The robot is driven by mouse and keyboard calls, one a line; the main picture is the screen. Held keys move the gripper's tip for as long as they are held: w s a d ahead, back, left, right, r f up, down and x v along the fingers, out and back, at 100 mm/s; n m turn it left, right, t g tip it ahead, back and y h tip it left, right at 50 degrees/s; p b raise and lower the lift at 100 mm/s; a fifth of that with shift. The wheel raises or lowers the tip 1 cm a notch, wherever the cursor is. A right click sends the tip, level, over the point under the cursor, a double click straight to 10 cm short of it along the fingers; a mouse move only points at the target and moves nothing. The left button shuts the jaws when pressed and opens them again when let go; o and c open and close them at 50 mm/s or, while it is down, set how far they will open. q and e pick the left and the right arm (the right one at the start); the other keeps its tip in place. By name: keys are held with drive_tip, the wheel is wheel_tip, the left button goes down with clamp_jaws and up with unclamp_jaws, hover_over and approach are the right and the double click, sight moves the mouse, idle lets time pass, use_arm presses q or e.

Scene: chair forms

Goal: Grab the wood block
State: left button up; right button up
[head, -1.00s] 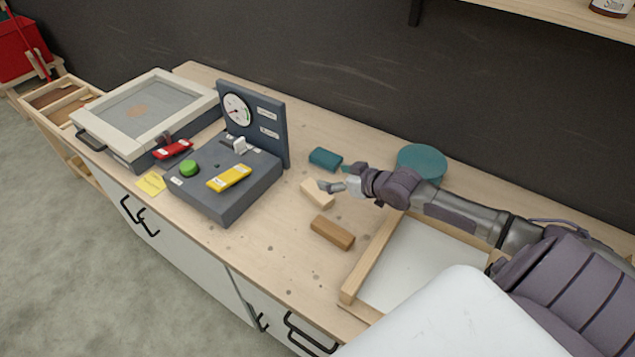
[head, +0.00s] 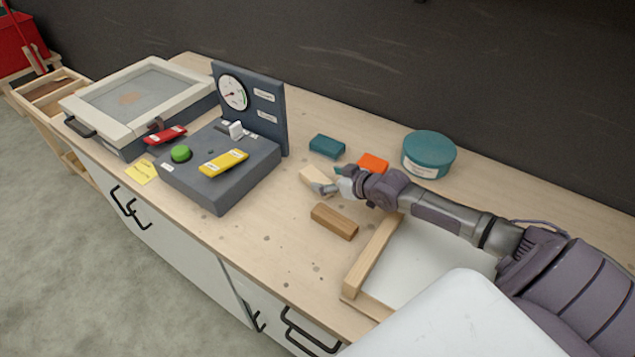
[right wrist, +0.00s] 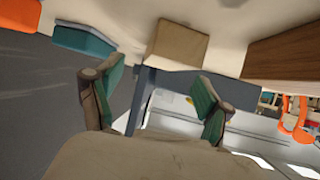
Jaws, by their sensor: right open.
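A pale wood block (head: 313,174) lies on the workbench, partly covered by my right gripper (head: 334,187) in the head view. A darker brown wood block (head: 334,221) lies closer to the front edge. In the right wrist view, my right gripper (right wrist: 157,90) is open with its green-padded fingers apart. The pale block (right wrist: 178,47) shows beyond the gap between them, and nothing is held. The brown block (right wrist: 292,58) shows at the right of that view. My left gripper is out of view.
A teal block (head: 327,146), an orange block (head: 372,163) and a round teal tin (head: 428,155) are behind the gripper. A wooden-framed tray (head: 372,258) lies at the right. A grey control box (head: 215,185) with a gauge panel stands left. Bare benchtop lies between.

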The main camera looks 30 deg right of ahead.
sight(319, 179)
drive_tip(key=x, duration=0.4)
drive_tip(key=shift+w+a+f, duration=0.2)
drive_tip(key=shift+w+f, duration=0.05)
drive_tip(key=shift+f, duration=0.05)
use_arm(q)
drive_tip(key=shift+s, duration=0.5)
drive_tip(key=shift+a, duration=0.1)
use_arm(e)
drive_tip(key=shift+s, duration=0.1)
drive_tip(key=c, duration=1.3)
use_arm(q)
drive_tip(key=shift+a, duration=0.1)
